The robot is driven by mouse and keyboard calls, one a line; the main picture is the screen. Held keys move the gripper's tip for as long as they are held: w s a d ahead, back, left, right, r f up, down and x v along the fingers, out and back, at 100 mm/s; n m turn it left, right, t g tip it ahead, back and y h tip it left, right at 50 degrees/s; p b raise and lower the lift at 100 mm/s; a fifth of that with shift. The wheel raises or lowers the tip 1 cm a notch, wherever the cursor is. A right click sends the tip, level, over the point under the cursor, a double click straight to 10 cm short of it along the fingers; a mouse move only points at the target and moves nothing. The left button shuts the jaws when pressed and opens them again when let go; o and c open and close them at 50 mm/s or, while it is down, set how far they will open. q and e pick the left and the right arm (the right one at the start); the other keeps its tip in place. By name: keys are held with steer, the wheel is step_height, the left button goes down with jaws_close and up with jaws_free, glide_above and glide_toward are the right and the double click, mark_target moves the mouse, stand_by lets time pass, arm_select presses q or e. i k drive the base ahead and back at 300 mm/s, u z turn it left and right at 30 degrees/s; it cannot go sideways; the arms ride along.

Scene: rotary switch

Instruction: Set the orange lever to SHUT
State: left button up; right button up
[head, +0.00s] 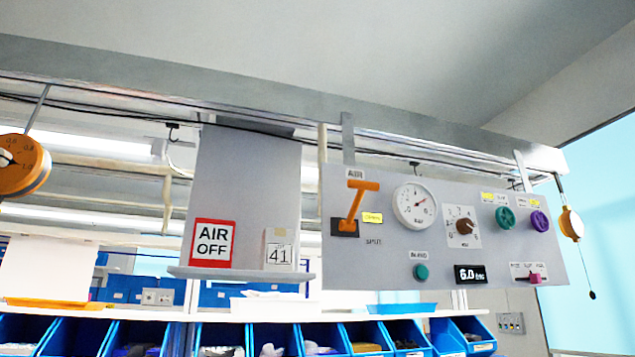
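The orange lever (355,207) is on the left end of a grey hanging control panel (440,265). It has a crossbar at its top and stands mostly upright, leaning slightly right, from a dark base (339,228). An AIR label (356,174) is above it. A small yellow label (372,217) is right of its lower end, with small dark lettering (374,241) below that; both are too small to read surely. Neither of my grippers is in view, and nothing covers the lever.
The panel also carries a round gauge (415,206), a rotary knob (464,227), green (505,217) and purple (539,221) knobs, a green button (421,272) and a pink switch (535,278). An AIR OFF sign (212,243) stands left. Blue bins (270,333) line the bottom.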

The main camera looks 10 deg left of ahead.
mark_target(348, 225)
steer(key=k, duration=0.5)
steer(key=z, duration=1.15)
steer(key=i, duration=0.6)
steer(key=u, duration=1.45)
